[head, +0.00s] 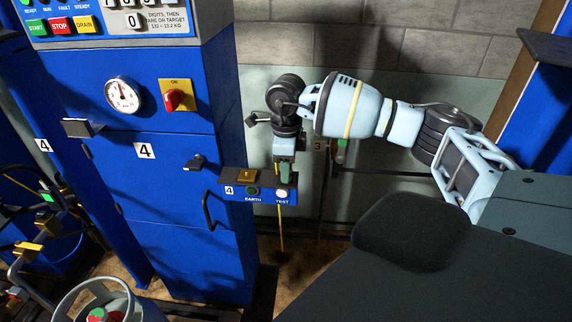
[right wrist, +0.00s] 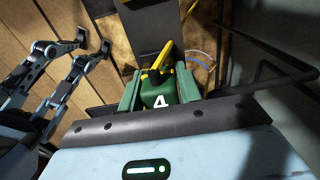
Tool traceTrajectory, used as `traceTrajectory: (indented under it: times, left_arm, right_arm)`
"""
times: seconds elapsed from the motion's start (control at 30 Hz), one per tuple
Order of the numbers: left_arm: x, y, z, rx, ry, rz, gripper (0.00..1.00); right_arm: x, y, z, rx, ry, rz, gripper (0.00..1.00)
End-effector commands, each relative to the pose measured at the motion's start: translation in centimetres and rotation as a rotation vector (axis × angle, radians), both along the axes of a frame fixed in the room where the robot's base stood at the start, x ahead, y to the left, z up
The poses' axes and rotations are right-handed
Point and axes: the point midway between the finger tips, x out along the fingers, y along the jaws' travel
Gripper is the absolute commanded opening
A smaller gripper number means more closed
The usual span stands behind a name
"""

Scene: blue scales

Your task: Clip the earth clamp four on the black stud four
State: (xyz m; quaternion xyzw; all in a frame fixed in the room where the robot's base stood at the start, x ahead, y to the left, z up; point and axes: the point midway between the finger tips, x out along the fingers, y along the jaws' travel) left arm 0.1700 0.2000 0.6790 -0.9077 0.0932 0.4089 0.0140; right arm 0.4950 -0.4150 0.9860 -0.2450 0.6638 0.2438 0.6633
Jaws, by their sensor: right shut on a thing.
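The clamp also shows in the head view (head: 287,176). Another gripper, seemingly my left, shows at the left of the right wrist view (right wrist: 92,42); its two fingers are apart and empty. I cannot make out the black stud four for certain in either view.
The blue cabinet (head: 150,230) carries a gauge, a red switch and a door handle. A grey gas cylinder (head: 75,300) stands at lower left. A yellow cable (head: 281,235) hangs below.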

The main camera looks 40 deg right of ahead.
Motion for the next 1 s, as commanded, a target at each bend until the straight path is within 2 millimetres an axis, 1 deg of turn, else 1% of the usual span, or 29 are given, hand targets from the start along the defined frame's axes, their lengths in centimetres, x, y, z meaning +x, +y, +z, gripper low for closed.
traceTrajectory:
  times: [0.1,0.13,0.3,0.6,0.67,0.77,1.0]
  left_arm:
    - [-0.1,0.0,-0.1,0.000,0.002,0.001,0.36]
    - [-0.1,0.0,-0.1,0.000,0.002,0.001,0.36]
    - [-0.1,0.0,-0.1,0.000,0.002,0.001,0.36]
    - [-0.1,0.0,-0.1,0.000,0.001,0.001,0.36]
    - [-0.1,0.0,-0.1,0.000,0.003,0.001,0.36]
    - [-0.2,0.0,-0.2,0.000,0.004,0.001,0.36]
    - [-0.3,0.0,-0.3,-0.001,0.007,0.000,0.36]
  right_arm:
    - [0.0,0.0,-0.2,0.000,0.000,0.000,0.00]
    - [0.0,0.0,-0.2,0.001,-0.001,0.000,0.36]
    - [0.0,0.0,-0.2,-0.001,-0.001,0.000,0.59]
    - [0.0,0.0,-0.2,0.000,0.000,0.000,0.59]
    - [0.0,0.0,0.1,0.001,-0.002,0.000,0.59]
    - [0.1,0.0,1.4,0.000,-0.004,0.000,0.59]
    - [0.1,0.0,5.2,0.000,-0.004,0.000,0.59]
